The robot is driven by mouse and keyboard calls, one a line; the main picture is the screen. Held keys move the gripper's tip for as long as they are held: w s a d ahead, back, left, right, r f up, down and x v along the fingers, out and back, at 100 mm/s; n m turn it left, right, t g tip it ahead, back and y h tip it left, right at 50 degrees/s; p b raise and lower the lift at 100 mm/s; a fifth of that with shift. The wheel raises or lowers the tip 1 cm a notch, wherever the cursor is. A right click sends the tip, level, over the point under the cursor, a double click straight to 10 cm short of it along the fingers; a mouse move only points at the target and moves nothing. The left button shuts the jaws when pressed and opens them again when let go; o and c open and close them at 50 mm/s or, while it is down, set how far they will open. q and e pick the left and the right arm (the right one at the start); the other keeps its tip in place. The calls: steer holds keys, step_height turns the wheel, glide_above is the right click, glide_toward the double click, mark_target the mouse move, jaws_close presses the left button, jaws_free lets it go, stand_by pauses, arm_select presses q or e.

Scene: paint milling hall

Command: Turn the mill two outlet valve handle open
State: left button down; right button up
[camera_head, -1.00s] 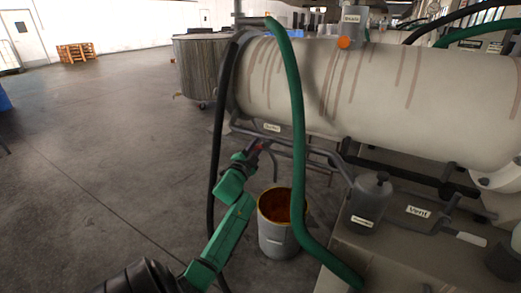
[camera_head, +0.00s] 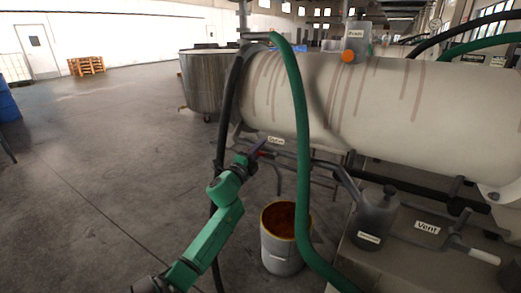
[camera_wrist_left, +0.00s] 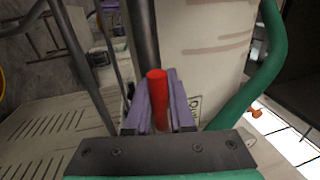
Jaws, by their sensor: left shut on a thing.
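The mill (camera_head: 400,105) is a big cream, streaked drum lying across the head view. A red valve handle (camera_wrist_left: 157,98) stands between the fingers in the left wrist view. In the head view only a little red shows below the drum's left end, beside a small label (camera_head: 276,141) too small to read for certain. My left gripper (camera_head: 259,147), with purple-grey fingers on a green arm, is shut on the red handle. It also shows in the left wrist view (camera_wrist_left: 158,112). The valve body is mostly hidden. My right gripper is not in view.
A green hose (camera_head: 302,140) and a black hose (camera_head: 221,140) hang close on either side of the gripper. A bucket (camera_head: 281,254) with brown contents stands below. A canister (camera_head: 374,215) and a vent pipe are at right.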

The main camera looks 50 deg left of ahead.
arm_select(q)
steer(key=shift+a+r, duration=0.15)
steer(key=shift+r, duration=0.3)
steer(key=c, duration=1)
jaws_free()
steer(key=shift+o, duration=1.1)
steer(key=shift+f, duration=0.3)
steer(key=b+v, duration=0.1)
steer(key=v, duration=1.3)
steer(key=shift+s, duration=0.2)
